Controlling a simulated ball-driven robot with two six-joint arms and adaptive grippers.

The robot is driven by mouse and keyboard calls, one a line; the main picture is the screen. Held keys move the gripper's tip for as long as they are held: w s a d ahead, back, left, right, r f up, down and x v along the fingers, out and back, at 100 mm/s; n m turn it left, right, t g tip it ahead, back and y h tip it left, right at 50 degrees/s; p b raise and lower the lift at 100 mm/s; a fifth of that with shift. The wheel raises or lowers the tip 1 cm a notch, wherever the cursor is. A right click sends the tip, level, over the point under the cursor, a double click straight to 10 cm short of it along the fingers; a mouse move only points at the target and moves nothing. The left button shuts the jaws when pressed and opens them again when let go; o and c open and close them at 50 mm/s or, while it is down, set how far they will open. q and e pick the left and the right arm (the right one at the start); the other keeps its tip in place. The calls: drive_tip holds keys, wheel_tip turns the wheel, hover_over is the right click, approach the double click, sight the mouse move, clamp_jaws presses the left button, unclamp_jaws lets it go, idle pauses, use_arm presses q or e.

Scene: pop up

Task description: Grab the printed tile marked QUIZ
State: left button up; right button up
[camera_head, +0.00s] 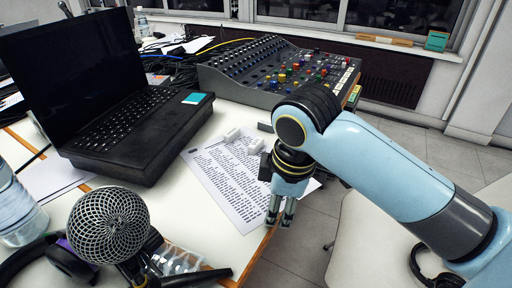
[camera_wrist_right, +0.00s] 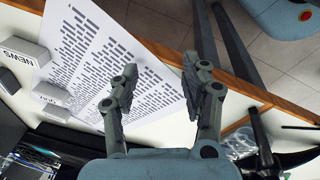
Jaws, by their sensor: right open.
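Two small white printed tiles lie at the upper left of the sheet. In the right wrist view one tile reads NEWS (camera_wrist_right: 20,48). The other (camera_wrist_right: 50,96) carries a shorter upside-down word that looks like QUIZ but is small. In the head view the likely QUIZ tile (camera_head: 232,134) is nearer the laptop, and the likely NEWS tile (camera_head: 255,146) is nearer my right arm. My right gripper (camera_head: 281,215) is open and empty, pointing down near the sheet's lower right and the table edge, apart from both tiles. Its fingers also show in the wrist view (camera_wrist_right: 158,80). My left gripper is not in view.
The printed sheet (camera_head: 225,180) lies on the white table. A black laptop (camera_head: 130,120) stands left of it, a mixing console (camera_head: 290,70) behind. A microphone (camera_head: 108,225) and a bottle (camera_head: 15,210) stand at the front left. Floor lies beyond the table's right edge.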

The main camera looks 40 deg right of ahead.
drive_tip(key=w+d+r+n, duration=0.1)
drive_tip(key=w+d+n, duration=0.1)
drive_tip(key=w, duration=0.2)
drive_tip(key=w+d+r+n, duration=0.1)
drive_tip(key=w+d+n, duration=0.1)
drive_tip(key=w+n, duration=0.1)
drive_tip(key=w+d+r+n+g, duration=0.1)
drive_tip(key=w+d+r+n, duration=0.1)
drive_tip(key=w, duration=0.3)
drive_tip(key=shift+w+d+n, duration=0.25)
drive_tip(key=shift+d+n, duration=0.2)
drive_tip(key=shift+n, duration=0.15)
drive_tip(key=w+d+r+n+g, duration=0.1)
drive_tip(key=w+d+r+n, duration=0.4)
drive_tip(key=w+r, duration=0.15)
drive_tip(key=b, duration=0.4)
hover_over(257, 141)
drive_tip(key=shift+y, duration=0.4)
drive_tip(key=f, duration=0.5)
drive_tip(key=shift+w, duration=0.3)
drive_tip(key=f, duration=0.3)
drive_tip(key=f+b, duration=0.1)
drive_tip(key=f, duration=0.1)
drive_tip(key=shift+s, duration=0.35)
drive_tip(key=shift+f, duration=0.3)
drive_tip(key=c, duration=0.9)
drive_tip(key=shift+r, duration=0.15)
